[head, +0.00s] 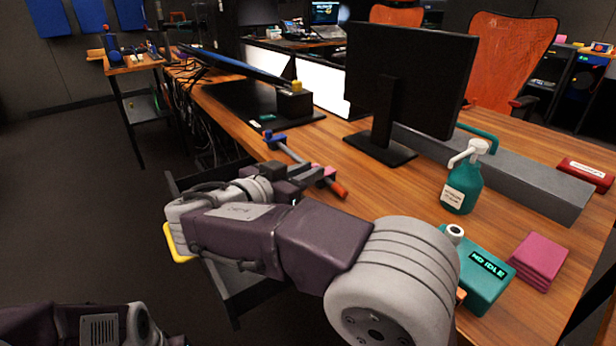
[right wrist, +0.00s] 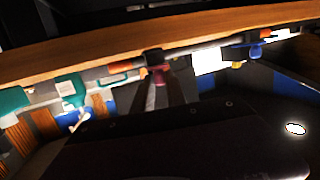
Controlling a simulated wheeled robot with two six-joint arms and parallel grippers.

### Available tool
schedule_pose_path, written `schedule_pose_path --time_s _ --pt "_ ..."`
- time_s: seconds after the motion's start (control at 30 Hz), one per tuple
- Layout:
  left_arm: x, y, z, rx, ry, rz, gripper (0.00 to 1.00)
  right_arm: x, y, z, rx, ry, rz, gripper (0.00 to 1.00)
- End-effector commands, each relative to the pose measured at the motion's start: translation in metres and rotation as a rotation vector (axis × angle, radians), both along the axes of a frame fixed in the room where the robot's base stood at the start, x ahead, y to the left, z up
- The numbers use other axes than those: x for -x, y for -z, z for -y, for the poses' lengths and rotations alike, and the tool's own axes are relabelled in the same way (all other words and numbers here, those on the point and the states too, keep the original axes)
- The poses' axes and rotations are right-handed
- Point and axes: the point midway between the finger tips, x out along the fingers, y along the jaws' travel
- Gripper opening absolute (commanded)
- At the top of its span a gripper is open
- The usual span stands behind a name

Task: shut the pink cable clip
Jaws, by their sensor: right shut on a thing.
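The pink cable clip (head: 329,171) sits at the front edge of the wooden desk, partly hidden by my right gripper (head: 306,176). In the right wrist view, my right gripper (right wrist: 161,88) has its two dark fingers on a pink-red piece (right wrist: 158,76), the clip, at the desk edge. The gripper is shut on it. Whether the clip itself is open or shut is too small and covered to tell. My left gripper is not in view; only part of my left arm shows at the bottom left of the head view.
A blue clip (head: 273,137) and a red-orange piece (head: 338,190) lie along the same edge. A monitor (head: 408,80), a teal pump bottle (head: 461,190), a teal box (head: 478,270) and folded magenta cloths (head: 539,261) stand on the desk. An open dark drawer or tray lies under my right arm.

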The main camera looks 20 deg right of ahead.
Motion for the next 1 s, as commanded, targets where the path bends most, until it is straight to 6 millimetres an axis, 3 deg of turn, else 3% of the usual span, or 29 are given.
schedule_pose_path --time_s 0.33,0.37,0.43,0.77,1.0 --pt "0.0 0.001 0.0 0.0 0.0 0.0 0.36 0.0 0.001 0.0 0.003 0.001 -0.003 0.0" --pt "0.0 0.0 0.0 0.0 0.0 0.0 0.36 0.0 0.001 0.0 0.003 0.001 -0.003 0.2" --pt "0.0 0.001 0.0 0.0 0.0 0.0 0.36 0.0 0.001 0.0 0.003 0.001 -0.003 0.39" --pt "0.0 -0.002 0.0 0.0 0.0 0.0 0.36 0.001 -0.001 -0.002 0.003 -0.001 -0.002 0.39" --pt "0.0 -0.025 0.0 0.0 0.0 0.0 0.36 0.029 -0.014 -0.039 0.004 -0.005 -0.004 0.39"
